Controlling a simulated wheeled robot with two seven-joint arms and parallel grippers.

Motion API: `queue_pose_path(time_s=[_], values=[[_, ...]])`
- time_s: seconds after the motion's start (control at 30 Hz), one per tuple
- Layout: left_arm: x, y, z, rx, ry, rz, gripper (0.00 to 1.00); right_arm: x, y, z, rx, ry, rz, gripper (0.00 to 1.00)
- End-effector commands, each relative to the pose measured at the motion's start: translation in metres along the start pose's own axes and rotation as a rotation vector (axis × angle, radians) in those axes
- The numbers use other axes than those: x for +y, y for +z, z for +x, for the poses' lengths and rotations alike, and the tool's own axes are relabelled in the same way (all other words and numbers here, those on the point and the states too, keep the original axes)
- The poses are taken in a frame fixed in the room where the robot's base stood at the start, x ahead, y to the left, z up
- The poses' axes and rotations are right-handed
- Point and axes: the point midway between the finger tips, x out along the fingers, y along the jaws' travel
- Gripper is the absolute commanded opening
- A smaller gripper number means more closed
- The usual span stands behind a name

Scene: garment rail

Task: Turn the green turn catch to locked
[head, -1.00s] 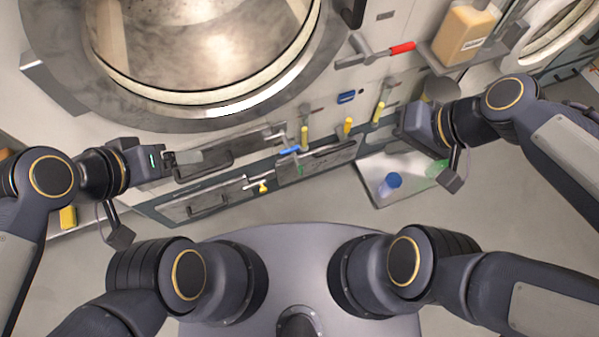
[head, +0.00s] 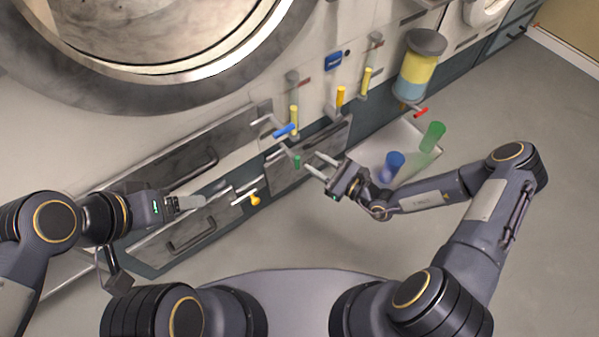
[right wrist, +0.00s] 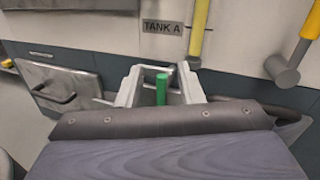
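The green turn catch (head: 297,161) is a small upright green handle on the front of the low grey panel in the head view. In the right wrist view the green catch (right wrist: 161,88) shows between my two fingers. My right gripper (head: 312,161) is open, its fingertips pointing at the catch from the right. I cannot tell whether either finger touches it. The right wrist view also shows the right gripper (right wrist: 161,82) with its fingers apart. My left gripper (head: 188,203) is in front of the left drawers, away from the catch; its finger gap is unclear.
A blue-handled lever (head: 285,130) is just above the catch. Yellow handles (head: 340,97) stand along the wall, and a yellow-tipped lever (head: 254,199) lies lower left. A tray (head: 433,150) with blue and green cups is right of my right gripper. A TANK A label (right wrist: 162,27) is above.

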Motion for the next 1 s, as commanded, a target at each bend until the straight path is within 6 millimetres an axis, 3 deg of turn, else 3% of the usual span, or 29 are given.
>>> queue_pose_path(time_s=[0.03, 0.2, 0.7, 1.0], values=[[-0.004, 0.004, 0.008, 0.0, 0.0, 0.0, 0.76, 0.003, -0.022, 0.002, 0.004, -0.035, 0.047, 0.34], [-0.006, 0.006, 0.012, 0.0, 0.0, 0.0, 0.76, 0.005, -0.04, 0.007, 0.015, -0.087, 0.109, 0.34], [-0.013, 0.014, 0.028, 0.0, 0.0, 0.0, 0.76, 0.0, -0.042, 0.075, 0.016, -0.084, 0.108, 0.34], [-0.013, 0.015, 0.029, 0.0, 0.0, 0.0, 0.76, -0.001, -0.04, 0.082, 0.016, -0.085, 0.109, 0.34]])
